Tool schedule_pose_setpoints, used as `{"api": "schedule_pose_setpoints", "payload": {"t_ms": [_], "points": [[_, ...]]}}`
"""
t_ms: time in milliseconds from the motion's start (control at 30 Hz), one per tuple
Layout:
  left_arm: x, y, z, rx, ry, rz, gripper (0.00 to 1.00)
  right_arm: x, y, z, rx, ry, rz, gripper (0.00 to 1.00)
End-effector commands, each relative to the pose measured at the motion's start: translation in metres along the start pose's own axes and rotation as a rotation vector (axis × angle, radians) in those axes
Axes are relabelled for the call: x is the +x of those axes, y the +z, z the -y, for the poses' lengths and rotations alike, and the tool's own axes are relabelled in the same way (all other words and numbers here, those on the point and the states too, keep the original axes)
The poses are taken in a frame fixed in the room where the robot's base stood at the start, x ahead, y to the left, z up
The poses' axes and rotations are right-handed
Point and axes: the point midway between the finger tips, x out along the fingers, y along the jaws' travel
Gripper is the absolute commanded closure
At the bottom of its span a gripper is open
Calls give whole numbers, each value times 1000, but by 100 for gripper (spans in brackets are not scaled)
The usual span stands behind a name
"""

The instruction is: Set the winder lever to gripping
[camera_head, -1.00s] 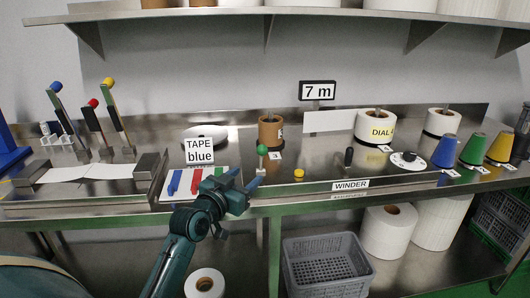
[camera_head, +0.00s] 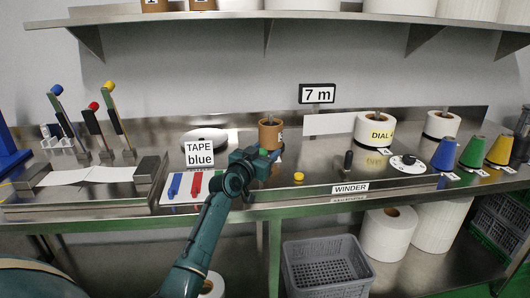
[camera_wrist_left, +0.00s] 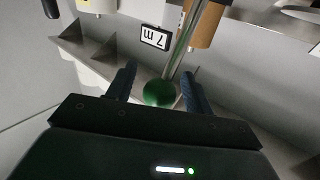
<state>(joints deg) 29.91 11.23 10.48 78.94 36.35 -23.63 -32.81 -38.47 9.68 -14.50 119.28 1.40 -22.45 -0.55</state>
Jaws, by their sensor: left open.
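The lever with the green ball knob (camera_wrist_left: 158,93) shows between the two fingers of my left gripper (camera_wrist_left: 159,72) in the left wrist view; its metal rod (camera_wrist_left: 181,40) runs up and away. The fingers are open on either side of the knob, and I cannot tell if they touch it. In the head view my left gripper (camera_head: 274,154) is at the front of the brown spool (camera_head: 270,133) and hides the green knob. The WINDER label (camera_head: 350,187) is on the bench's front edge. My right gripper is not in view.
The 7 m sign (camera_head: 317,92) is behind. The blue tape sign (camera_head: 199,153) and colour strips are to the left. A grey crate (camera_head: 327,266) is below.

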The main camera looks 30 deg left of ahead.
Motion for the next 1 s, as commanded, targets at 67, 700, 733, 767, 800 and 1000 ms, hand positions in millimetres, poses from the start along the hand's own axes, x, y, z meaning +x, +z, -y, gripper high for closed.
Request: {"api": "schedule_pose_setpoints", "payload": {"t_ms": [67, 700, 733, 767, 800, 1000], "points": [[3, 0, 0, 0, 0, 0, 48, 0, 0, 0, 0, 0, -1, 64], [4, 0, 0, 0, 0, 0, 77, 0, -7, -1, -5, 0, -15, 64], [4, 0, 0, 0, 0, 0, 79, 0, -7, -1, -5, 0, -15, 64], [4, 0, 0, 0, 0, 0, 82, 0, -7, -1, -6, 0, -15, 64], [4, 0, 0, 0, 0, 0, 85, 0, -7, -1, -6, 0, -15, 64], [4, 0, 0, 0, 0, 0, 100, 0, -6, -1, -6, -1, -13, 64]]}}
